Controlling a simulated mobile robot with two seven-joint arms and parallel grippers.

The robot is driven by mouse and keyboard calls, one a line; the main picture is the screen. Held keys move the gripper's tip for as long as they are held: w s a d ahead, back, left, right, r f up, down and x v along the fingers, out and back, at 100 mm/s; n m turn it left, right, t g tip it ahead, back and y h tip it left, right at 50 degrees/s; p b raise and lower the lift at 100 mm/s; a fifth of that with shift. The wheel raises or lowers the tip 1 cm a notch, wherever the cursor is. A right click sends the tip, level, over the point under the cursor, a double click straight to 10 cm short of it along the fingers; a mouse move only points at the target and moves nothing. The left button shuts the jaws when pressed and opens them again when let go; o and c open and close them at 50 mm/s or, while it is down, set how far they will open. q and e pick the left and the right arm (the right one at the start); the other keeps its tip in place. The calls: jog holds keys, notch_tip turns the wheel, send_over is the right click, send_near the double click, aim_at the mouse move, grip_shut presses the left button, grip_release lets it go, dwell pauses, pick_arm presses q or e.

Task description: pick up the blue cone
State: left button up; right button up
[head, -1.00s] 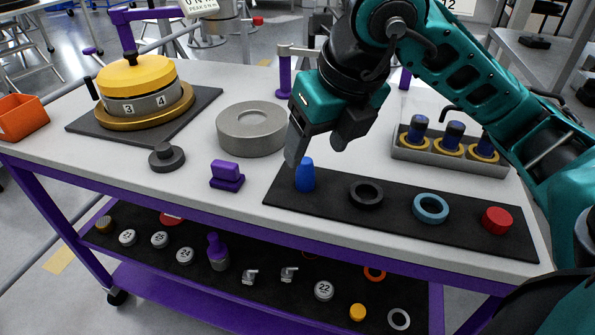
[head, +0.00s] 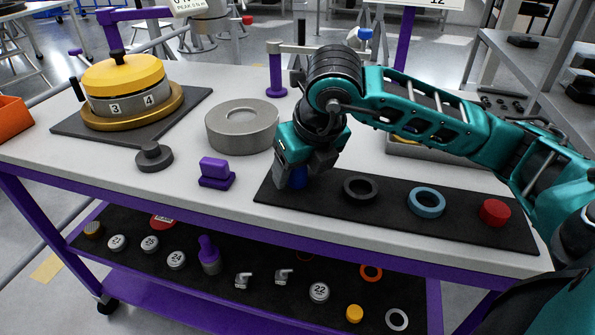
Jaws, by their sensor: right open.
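The blue cone (head: 298,178) stands at the left end of a black mat (head: 400,213) on the white cart top. Only part of the cone shows; my right gripper hides its upper part. My right gripper (head: 292,182) is lowered over the cone, with its fingers open around or beside it. Whether the fingers touch the cone cannot be told. My left gripper is not in view.
On the mat to the right lie a black ring (head: 361,188), a blue ring (head: 426,202) and a red cylinder (head: 494,212). A purple block (head: 216,174) and a grey round fixture (head: 242,126) stand to the left. A grey tray (head: 402,149) is partly behind my arm.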

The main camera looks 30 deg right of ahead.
jog(key=shift+w+f, duration=0.1)
jog(key=shift+f, duration=0.15)
jog(key=shift+c, duration=0.5)
jog(key=c, duration=1)
jog(key=shift+r, duration=0.15)
